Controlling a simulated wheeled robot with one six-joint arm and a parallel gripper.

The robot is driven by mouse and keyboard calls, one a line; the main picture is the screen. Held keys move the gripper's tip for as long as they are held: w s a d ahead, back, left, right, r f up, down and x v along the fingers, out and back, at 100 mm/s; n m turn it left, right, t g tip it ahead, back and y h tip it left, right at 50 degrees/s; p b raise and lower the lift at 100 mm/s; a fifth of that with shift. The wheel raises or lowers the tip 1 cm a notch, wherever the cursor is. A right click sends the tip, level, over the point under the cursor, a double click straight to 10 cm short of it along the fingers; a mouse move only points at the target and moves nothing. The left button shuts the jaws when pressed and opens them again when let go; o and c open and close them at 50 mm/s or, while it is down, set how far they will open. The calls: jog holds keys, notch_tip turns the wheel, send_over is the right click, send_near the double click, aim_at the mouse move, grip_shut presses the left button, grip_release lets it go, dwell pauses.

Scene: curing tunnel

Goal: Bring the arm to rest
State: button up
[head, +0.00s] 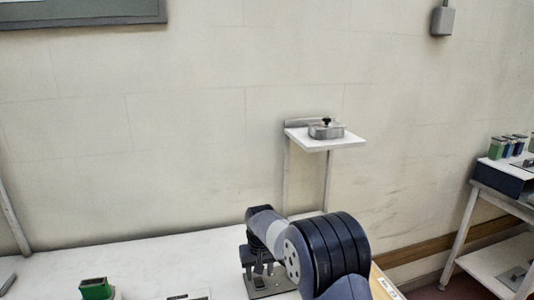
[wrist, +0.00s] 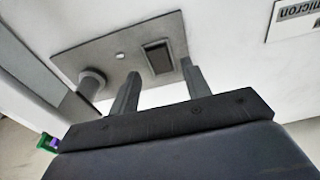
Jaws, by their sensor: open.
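My arm reaches over the white table (head: 150,262) in the head view, bent, with its gripper (head: 262,268) pointing down above a grey metal plate (head: 268,284). In the wrist view my gripper (wrist: 160,88) has its two fingers well apart, with nothing held between them. The same plate (wrist: 110,50) lies beyond the fingertips there. It carries a dark rectangular block or slot (wrist: 158,57) and a round grey post (wrist: 92,82). I cannot tell whether the fingertips touch the plate.
A small wall shelf (head: 335,142) holds a metal lidded box (head: 326,129) behind the arm. A cart (head: 490,190) with several coloured containers stands at the right. A label plate (wrist: 296,16) lies right of the metal plate.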

aim_at(259, 282)
notch_tip(259, 282, down, 3)
jog(key=shift+w+f+b, duration=0.1)
jog(key=shift+w+b, duration=0.05)
jog(key=shift+b, duration=0.2)
jog(key=shift+r+t+b, duration=0.2)
jog(key=shift+t+b, duration=0.2)
jog(key=shift+b, duration=0.5)
jog(key=shift+r+p, duration=0.2)
jog(key=shift+p, duration=0.3)
